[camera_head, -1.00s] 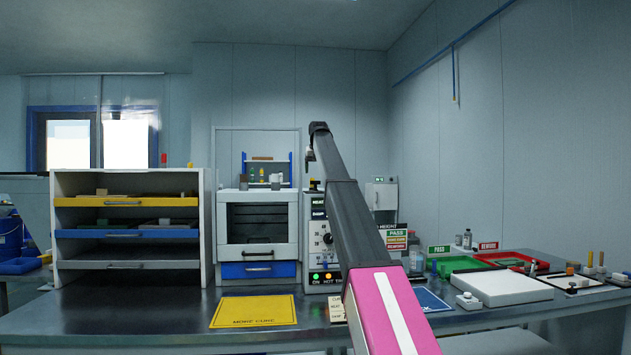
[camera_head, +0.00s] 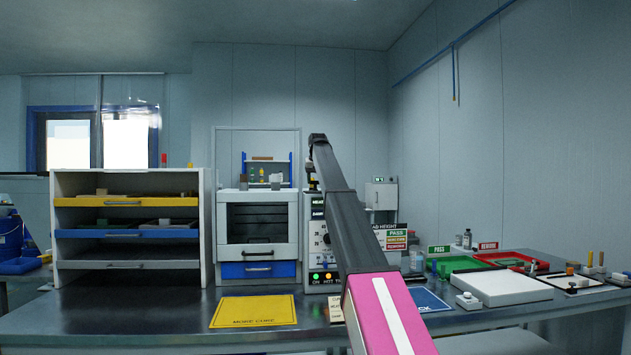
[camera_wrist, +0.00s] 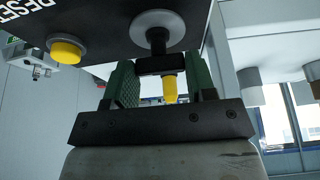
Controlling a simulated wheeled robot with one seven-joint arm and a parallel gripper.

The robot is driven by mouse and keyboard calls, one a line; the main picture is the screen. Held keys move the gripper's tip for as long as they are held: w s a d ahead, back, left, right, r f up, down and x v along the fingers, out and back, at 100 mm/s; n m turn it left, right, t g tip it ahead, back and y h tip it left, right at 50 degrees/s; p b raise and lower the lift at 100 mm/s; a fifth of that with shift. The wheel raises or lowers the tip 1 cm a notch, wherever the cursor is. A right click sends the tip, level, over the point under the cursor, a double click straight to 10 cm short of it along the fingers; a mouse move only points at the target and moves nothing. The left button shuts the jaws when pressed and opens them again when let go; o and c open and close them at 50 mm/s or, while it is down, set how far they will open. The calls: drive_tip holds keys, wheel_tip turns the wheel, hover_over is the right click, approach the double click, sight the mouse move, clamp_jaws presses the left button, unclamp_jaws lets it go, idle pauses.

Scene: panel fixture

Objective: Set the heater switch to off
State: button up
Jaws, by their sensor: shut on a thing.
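In the wrist view, a switch has a round grey base (camera_wrist: 157,28), a black stem and crossbar (camera_wrist: 160,65), and a yellow tip (camera_wrist: 170,88). My gripper (camera_wrist: 162,84) has its two green-padded fingers on either side of the crossbar and is shut on it. The fingers partly hide the crossbar's ends. In the head view, the control panel (camera_head: 317,240) stands right of the white oven and is partly covered by my arm. A green light and an orange light glow low on it. The gripper's hold on the switch cannot be made out there.
A yellow button (camera_wrist: 66,50) beside a RESET label is close to the switch in the wrist view. The white oven (camera_head: 257,205) stands left of the panel. A yellow mat (camera_head: 254,312) lies on the dark bench in front. Trays and bottles are to the right.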

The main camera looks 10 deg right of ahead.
drive_tip(key=n+y, duration=0.1)
drive_tip(key=n, duration=0.3)
drive_tip(key=shift+d+n+y, duration=0.15)
drive_tip(key=shift+n+y, duration=0.25)
drive_tip(key=n, duration=0.2)
drive_tip(key=n+g+y, duration=0.1)
drive_tip(key=n, duration=0.1)
drive_tip(key=shift+w+d+n+g, duration=0.1)
drive_tip(key=shift+w+n+g, duration=0.05)
drive_tip(key=shift+n+g, duration=0.15)
drive_tip(key=n+g+y, duration=0.1)
drive_tip(key=n, duration=0.3)
drive_tip(key=shift+w+n, duration=0.15)
drive_tip(key=shift+n, duration=0.15)
drive_tip(key=shift+d+n+g+y, duration=0.15)
drive_tip(key=shift+n+g, duration=0.35)
drive_tip(key=shift+n, duration=0.45)
drive_tip(key=shift+a+n+g+y, duration=0.15)
drive_tip(key=shift+n+g, duration=0.35)
drive_tip(key=shift+n, duration=0.45)
drive_tip(key=shift+d, duration=0.1)
drive_tip(key=o, duration=0.9)
drive_tip(key=shift+o, duration=0.2)
